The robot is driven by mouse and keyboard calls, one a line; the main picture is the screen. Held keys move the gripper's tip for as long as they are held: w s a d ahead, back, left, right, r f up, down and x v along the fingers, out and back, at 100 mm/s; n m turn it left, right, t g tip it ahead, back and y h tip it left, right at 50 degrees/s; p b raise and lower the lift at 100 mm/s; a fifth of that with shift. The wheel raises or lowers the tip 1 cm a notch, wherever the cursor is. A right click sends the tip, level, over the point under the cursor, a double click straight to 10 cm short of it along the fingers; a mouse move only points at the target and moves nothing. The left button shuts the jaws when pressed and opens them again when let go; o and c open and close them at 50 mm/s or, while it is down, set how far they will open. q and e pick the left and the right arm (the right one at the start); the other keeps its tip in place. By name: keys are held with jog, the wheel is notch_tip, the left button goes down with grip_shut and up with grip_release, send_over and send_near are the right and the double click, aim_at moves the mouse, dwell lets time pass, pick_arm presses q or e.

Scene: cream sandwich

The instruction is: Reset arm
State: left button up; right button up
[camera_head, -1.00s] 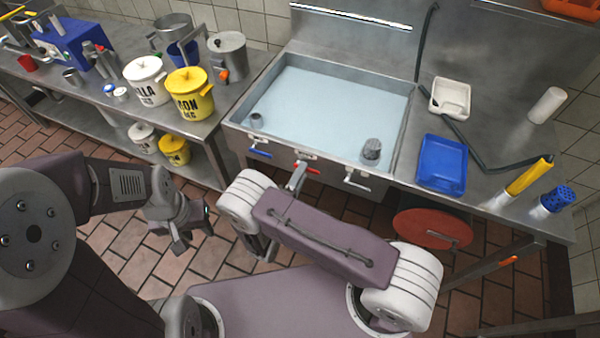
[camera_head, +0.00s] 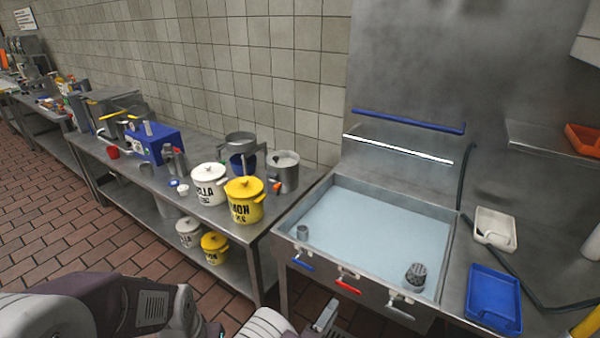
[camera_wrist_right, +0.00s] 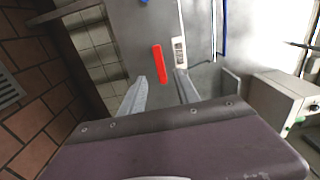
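My right gripper (camera_head: 326,316) shows only as grey finger parts at the bottom edge of the head view, in front of the sink. In the right wrist view its two fingers (camera_wrist_right: 160,90) are spread apart with nothing between them. A red handle (camera_wrist_right: 160,62) on the sink front shows beyond the fingertips, apart from them. My left arm (camera_head: 150,305) lies along the bottom left of the head view; its gripper is mostly cut off by the frame edge, so its fingers cannot be read.
The water-filled sink (camera_head: 375,226) has blue, red (camera_head: 348,287) and grey front handles. Left of it a steel counter holds a white pot (camera_head: 209,184), a yellow pot (camera_head: 244,200) and a blue machine (camera_head: 152,142). A blue tray (camera_head: 494,298) lies at right. Tiled floor (camera_head: 45,240) is open at left.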

jog(key=w+d+r+m+g+h+p, duration=0.25)
jog(key=d+r+m+g+h, duration=0.3)
jog(key=d+r+m, duration=0.6)
jog(key=s+d+r+m+g+y, duration=0.2)
jog(key=s+d+r+m+g, duration=0.4)
jog(key=s+d+r+g, duration=0.15)
jog(key=s+a+f+m+g+y+p, duration=0.1)
jog(key=s+f+m+g+y, duration=0.1)
jog(key=s+m+y, duration=0.5)
jog(key=s+a+f+m+g+y, duration=0.1)
jog(key=s+a+m+g+y, duration=0.1)
jog(key=s+m, duration=0.5)
jog(key=w+a+f+m+t+y, duration=0.3)
jog(key=a+m, duration=0.6)
jog(key=m, duration=0.6)
jog(key=shift+w+a+m+t+y, duration=0.35)
jog(key=shift+w+t+y, duration=0.05)
jog(key=shift+w+y, duration=0.85)
